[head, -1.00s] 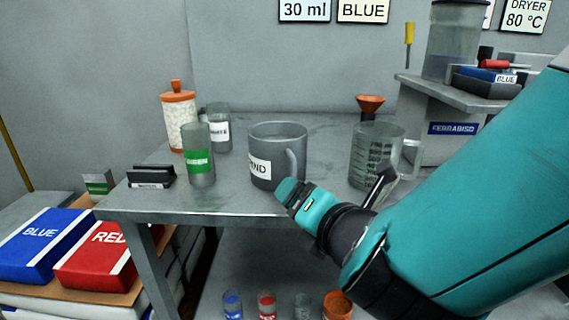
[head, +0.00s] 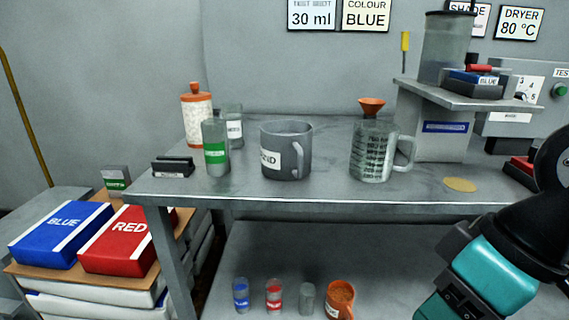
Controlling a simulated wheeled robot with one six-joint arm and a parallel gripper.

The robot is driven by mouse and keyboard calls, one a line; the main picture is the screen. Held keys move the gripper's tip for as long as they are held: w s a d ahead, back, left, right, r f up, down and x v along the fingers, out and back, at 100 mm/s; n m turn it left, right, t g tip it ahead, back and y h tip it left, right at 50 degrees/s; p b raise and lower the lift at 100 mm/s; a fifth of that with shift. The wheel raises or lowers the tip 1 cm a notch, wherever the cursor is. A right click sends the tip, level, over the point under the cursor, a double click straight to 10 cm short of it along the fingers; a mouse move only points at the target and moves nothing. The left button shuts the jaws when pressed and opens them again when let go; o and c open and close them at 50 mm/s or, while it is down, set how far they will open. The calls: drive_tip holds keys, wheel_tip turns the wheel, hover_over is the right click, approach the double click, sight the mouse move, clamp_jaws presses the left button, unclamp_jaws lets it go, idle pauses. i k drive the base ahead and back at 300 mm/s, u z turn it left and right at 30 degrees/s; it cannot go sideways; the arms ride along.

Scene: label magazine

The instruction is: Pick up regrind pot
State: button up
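The regrind pot (head: 284,150) is a grey mug-like pot with a handle toward the front right. It stands upright on the grey metal table (head: 330,191), its white label partly readable as "ND". My arm, teal and black, is at the lower right of the head view, in front of the table and well to the right of the pot. The gripper's fingers are not visible; nothing of mine touches the pot.
Left of the pot stand a green-labelled cup (head: 215,147), a clear cup (head: 233,127) and an orange-lidded jar (head: 196,116). A measuring jug (head: 372,152) stands to its right, with an orange funnel (head: 371,107) behind. Small containers sit on the lower shelf (head: 400,270).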

sight(286, 144)
drive_tip(key=z, duration=0.45)
drive_tip(key=k, duration=0.1)
drive_tip(key=u, duration=0.9)
drive_tip(key=i, duration=0.8)
drive_tip(key=u, duration=1)
drive_tip(key=k, duration=0.6)
drive_tip(key=z, duration=0.3)
drive_tip(key=i, duration=0.4)
